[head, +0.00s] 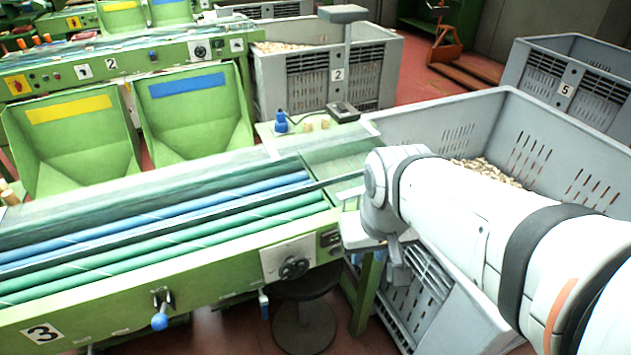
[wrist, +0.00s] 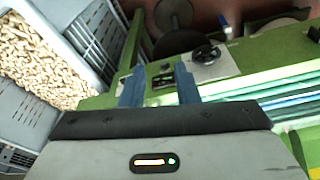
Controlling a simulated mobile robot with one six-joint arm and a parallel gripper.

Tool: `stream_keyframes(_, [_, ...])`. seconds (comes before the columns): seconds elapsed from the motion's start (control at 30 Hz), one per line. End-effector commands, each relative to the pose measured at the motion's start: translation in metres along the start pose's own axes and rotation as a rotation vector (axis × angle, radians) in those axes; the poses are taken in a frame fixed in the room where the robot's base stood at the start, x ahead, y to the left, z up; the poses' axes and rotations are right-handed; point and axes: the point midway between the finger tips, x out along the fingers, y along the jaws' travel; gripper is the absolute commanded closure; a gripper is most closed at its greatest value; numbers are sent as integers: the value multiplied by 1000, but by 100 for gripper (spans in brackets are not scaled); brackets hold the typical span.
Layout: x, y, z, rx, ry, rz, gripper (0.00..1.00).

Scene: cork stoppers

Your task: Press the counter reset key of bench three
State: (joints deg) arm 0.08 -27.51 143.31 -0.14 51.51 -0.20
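In the wrist view the counter (wrist: 163,81) shows between my two blue-grey fingertips, with the knob plate (wrist: 210,60) to the right. My gripper (wrist: 160,75) is open and empty, its fingers apart. I cannot tell whether it touches the rail. The counter's reset key is too small to make out clearly.
A grey crate of corks (head: 520,150) stands right of the bench, under my arm; its corks (wrist: 45,60) show in the wrist view. A dark round stool (head: 303,312) stands below the rail. A blue-handled lever (head: 160,318) sticks out further left.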

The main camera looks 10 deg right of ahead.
Motion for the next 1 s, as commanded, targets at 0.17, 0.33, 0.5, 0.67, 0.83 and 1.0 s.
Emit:
stream_keyframes(0.17, [0,0,0,0,0,0,87])
stream_keyframes(0.33, [0,0,0,0,0,0,100])
stream_keyframes(0.5, [0,0,0,0,0,0,100])
stream_keyframes(0.67, [0,0,0,0,0,0,100])
stream_keyframes(0.83, [0,0,0,0,0,0,100])
stream_keyframes(1.0, [0,0,0,0,0,0,100])
